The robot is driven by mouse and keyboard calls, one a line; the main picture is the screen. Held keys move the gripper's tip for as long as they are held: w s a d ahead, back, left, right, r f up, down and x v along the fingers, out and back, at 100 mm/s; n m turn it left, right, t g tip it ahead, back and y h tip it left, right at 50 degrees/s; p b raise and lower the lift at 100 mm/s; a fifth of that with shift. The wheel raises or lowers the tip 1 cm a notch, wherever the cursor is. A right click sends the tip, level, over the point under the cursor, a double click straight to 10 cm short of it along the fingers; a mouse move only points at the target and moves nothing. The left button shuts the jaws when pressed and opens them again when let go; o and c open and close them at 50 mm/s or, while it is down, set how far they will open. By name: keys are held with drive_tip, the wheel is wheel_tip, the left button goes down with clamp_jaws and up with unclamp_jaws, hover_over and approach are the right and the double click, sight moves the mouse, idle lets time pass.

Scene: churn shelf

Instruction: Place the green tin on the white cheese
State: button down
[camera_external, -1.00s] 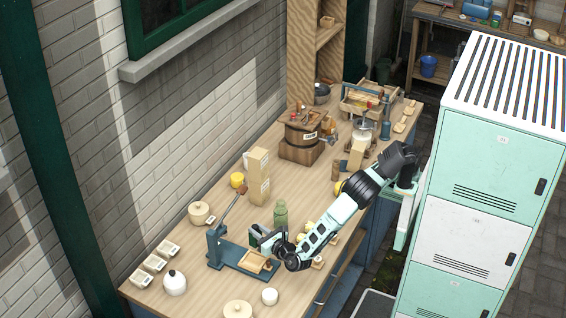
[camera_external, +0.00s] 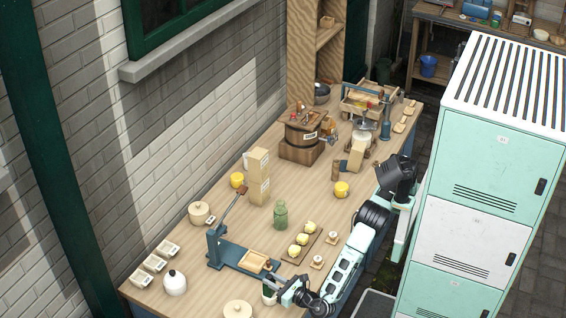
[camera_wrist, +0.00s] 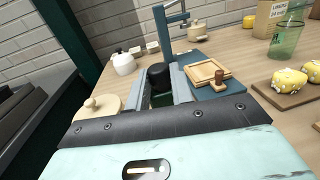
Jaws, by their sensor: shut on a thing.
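My gripper (camera_external: 271,286) is low over the near edge of the bench, shut on the green tin. In the wrist view the tin's black top (camera_wrist: 159,76) shows between the fingers, with a little green below it. The small white round thing, which looks like the white cheese (camera_external: 268,298), is right below or behind the gripper in the outside view and mostly hidden. I cannot tell whether the tin touches it.
A blue press with a wooden tray (camera_external: 253,262) stands just left of the gripper. A green glass jar (camera_external: 281,215) and a board of yellow pieces (camera_external: 301,239) stand behind. Bare bench lies between them.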

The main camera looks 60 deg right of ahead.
drive_tip(key=shift+f, duration=0.1)
drive_tip(key=c, duration=1.2)
unclamp_jaws()
drive_tip(key=shift+c, duration=0.2)
drive_tip(key=shift+r, duration=0.25)
drive_tip(key=s, duration=0.1)
drive_tip(key=s+b, duration=0.1)
drive_tip(key=s, duration=0.2)
drive_tip(key=shift+a+f+b, duration=0.15)
drive_tip(key=shift+a+b, duration=0.15)
